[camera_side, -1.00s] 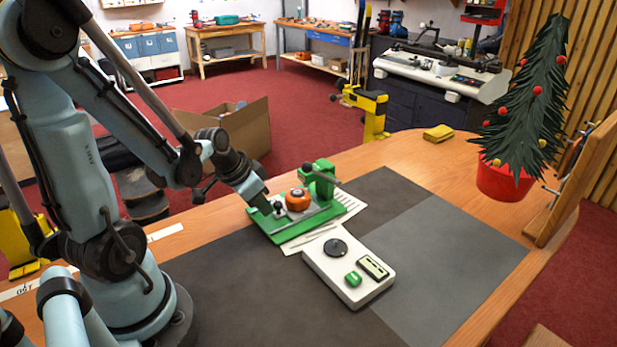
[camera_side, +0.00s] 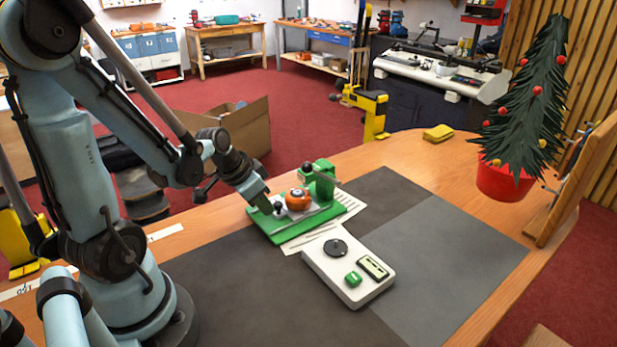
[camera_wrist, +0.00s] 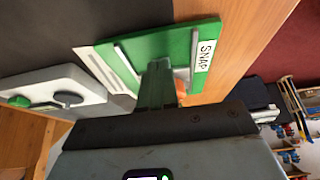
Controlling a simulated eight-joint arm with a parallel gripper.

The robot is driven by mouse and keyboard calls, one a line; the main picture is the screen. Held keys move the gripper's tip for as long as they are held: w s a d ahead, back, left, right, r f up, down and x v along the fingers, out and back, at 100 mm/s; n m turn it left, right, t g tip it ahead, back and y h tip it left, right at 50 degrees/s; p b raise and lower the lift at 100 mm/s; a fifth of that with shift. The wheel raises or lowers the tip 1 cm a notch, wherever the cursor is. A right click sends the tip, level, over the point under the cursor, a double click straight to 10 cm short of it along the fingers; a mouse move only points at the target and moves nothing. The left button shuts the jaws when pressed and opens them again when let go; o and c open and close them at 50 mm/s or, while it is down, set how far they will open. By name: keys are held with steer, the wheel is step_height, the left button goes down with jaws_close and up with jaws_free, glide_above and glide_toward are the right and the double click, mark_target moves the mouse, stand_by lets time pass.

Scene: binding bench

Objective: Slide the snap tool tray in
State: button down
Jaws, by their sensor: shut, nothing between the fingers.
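The snap tool is a green base with a grey rail (camera_side: 302,222) and a green upright press (camera_side: 320,182) with a dark lever at its far end. A pale tray with a round orange piece (camera_side: 298,200) on top sits on the base, in front of the press. My gripper (camera_side: 265,205) is shut and empty, low over the near left end of the base, beside a small dark knob (camera_side: 278,208). In the wrist view, my gripper's fingers (camera_wrist: 158,66) are together over the green base (camera_wrist: 160,43), left of its SNAP label (camera_wrist: 203,57). They hide most of the tray there.
A white unit (camera_side: 345,268) with a black disc and a green button lies in front of the snap tool. Pale strips lie under the tool. A potted tree (camera_side: 505,183) and a yellow block (camera_side: 438,132) stand farther back. The grey mat (camera_side: 450,250) at right is clear.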

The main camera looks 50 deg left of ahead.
steer(key=shift+w, duration=1.3)
steer(key=shift+s, duration=0.65)
step_height(320, 180, up, 10)
stand_by(0.6)
